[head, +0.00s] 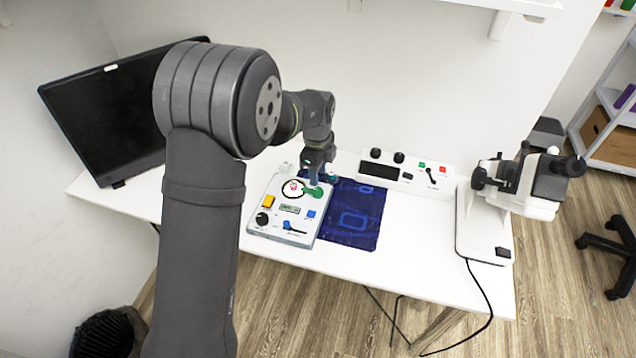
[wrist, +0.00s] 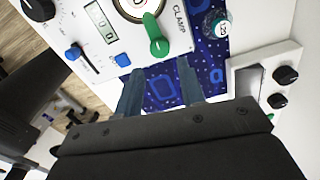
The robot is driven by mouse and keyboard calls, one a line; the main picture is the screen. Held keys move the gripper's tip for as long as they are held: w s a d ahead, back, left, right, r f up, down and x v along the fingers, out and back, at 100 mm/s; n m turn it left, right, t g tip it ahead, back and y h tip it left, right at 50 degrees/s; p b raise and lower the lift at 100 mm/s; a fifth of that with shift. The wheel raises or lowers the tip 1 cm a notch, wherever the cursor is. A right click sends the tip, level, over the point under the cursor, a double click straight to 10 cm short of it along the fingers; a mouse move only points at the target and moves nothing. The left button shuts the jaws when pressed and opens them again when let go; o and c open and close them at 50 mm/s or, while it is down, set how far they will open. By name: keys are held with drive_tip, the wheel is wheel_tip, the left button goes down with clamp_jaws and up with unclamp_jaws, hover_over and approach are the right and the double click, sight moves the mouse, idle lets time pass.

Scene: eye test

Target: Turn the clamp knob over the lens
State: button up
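The clamp knob is a green lever-shaped knob (head: 314,191) on a white instrument box (head: 259,226), at the right side of a round lens opening (head: 293,189) with a dark ring. In the wrist view the green knob (wrist: 155,36) points down towards my fingers, beside the printed word CLAMP, and the lens ring (wrist: 137,8) is cut off by the top edge. My gripper (wrist: 160,67) is open and empty. Its two fingertips are apart, just short of the knob's near end. In the head view my gripper (head: 317,175) is above the knob, its fingertips hard to make out.
The box also carries a yellow button (head: 268,201), a black knob (head: 262,218), a display (head: 290,209) and a blue lever (head: 293,228). A blue patterned mat (head: 365,215) lies to the right. A grey-white control panel (head: 408,172), a microscope-like device (head: 500,215) and a dark monitor (head: 110,125) stand around.

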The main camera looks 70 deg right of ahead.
sight(318, 190)
wheel_tip(318, 190, up, 11)
drive_tip(key=shift+f, duration=0.1)
idle(0.4)
wheel_tip(318, 190, down, 17)
drive_tip(key=shift+f, duration=0.2)
idle(0.4)
drive_tip(key=shift+r, duration=0.1)
